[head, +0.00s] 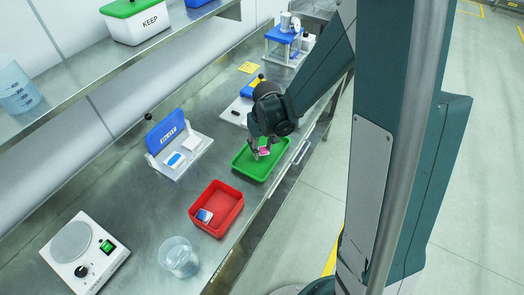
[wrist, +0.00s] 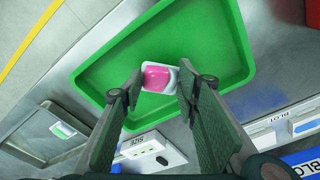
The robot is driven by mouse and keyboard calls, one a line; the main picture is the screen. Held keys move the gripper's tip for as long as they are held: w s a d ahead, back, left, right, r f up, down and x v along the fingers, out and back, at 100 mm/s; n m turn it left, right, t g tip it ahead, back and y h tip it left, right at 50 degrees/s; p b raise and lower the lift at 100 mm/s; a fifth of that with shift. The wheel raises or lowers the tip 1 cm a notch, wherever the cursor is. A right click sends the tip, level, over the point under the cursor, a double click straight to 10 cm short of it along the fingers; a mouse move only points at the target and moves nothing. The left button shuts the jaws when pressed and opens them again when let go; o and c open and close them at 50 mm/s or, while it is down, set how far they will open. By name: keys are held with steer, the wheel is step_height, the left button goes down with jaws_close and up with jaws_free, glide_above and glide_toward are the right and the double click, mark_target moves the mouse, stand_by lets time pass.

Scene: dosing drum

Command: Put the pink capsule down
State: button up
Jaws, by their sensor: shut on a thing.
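The pink capsule (wrist: 157,77) has a glossy pink body in a white rim. In the wrist view it sits between the two fingertips of my gripper (wrist: 160,88), which is shut on it. In the head view the pink capsule (head: 264,151) shows as a small pink patch at the fingertips of my gripper (head: 265,148), partly hidden by them. Both are over the green tray (head: 246,168), whose floor looks empty around the capsule. Whether the capsule touches the tray floor I cannot tell.
A red tray (head: 232,220) holding a small blue and white piece (head: 204,216) stands in front of the green tray. A clear beaker (head: 178,259), a white scale (head: 86,253) and a blue-backed stand (head: 172,133) are also on the steel bench. The bench edge runs along the right.

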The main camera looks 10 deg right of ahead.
mark_target(264, 153)
steer(key=shift+f, duration=0.75)
steer(key=shift+c, duration=0.2)
steer(key=shift+f, duration=0.15)
steer(key=o, duration=0.7)
steer(key=shift+r, duration=0.2)
steer(key=shift+s+d+r+p, duration=0.1)
steer(key=shift+s+r+p, duration=0.15)
steer(key=shift+r, duration=1.75)
steer(key=shift+s+r+p, duration=0.1)
steer(key=shift+s+r, duration=0.15)
steer(key=shift+r, duration=1.7)
steer(key=shift+s+d+r+p, duration=0.1)
steer(key=shift+s+r+p, duration=0.15)
steer(key=shift+r, duration=1.75)
steer(key=shift+r, duration=0.1)
